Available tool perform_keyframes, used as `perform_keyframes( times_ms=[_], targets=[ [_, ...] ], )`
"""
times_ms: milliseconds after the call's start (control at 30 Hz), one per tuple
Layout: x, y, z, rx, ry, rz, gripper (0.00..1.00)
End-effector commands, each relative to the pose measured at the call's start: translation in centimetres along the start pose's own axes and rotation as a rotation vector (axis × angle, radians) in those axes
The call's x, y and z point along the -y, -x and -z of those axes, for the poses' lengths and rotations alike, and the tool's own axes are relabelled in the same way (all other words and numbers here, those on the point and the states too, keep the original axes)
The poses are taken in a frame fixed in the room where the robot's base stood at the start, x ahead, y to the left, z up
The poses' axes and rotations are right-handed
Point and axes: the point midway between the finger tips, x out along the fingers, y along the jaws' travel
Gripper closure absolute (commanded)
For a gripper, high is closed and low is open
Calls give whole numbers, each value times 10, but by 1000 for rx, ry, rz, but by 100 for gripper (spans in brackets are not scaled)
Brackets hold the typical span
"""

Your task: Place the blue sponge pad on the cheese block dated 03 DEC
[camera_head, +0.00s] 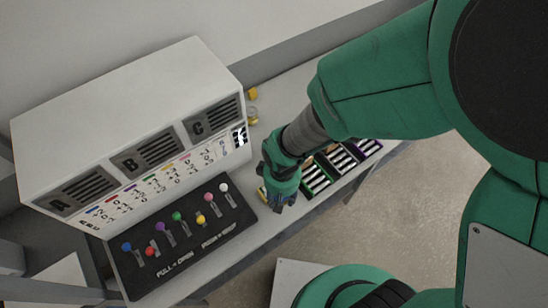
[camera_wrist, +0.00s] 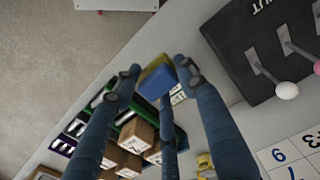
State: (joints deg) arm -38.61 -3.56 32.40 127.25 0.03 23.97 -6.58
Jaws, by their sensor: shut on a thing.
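The blue sponge pad (camera_wrist: 153,83) with a yellow layer is between my gripper's fingertips (camera_wrist: 157,74) in the wrist view, and the gripper is shut on it. In the head view my gripper (camera_head: 280,197) is over the counter at the right end of the black lever panel; a bit of yellow (camera_head: 262,193) shows beside its fingers. A small yellow block (camera_wrist: 205,161) lies at the bottom of the wrist view. Yellow pieces (camera_head: 252,94) also lie behind, by the white cabinet. I cannot read any date or tell which is the 03 DEC cheese block.
A black panel (camera_head: 190,262) with several coloured knobs lies in front of the white cabinet (camera_head: 120,110). Right of my gripper are a green-edged tray (camera_head: 316,187) and a purple-edged tray (camera_head: 371,148). Brown labelled boxes (camera_wrist: 138,136) stand below the fingers in the wrist view.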

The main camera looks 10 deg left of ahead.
Motion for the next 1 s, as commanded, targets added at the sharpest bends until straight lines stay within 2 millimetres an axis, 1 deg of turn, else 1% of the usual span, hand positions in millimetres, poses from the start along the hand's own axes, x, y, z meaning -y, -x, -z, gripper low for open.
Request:
perform_keyframes(
  times_ms=[33,200,300,400,500,833,1000],
  targets=[
    [-2,-2,10,0,0,0,85],
    [-6,-4,38,0,0,0,85],
    [-8,-5,50,0,0,0,85],
    [-9,-6,57,0,0,0,85],
    [-10,-6,60,-1,0,0,85],
    [-10,-6,61,-1,0,0,85],
    [-11,-9,70,1,0,0,85]
  ],
)
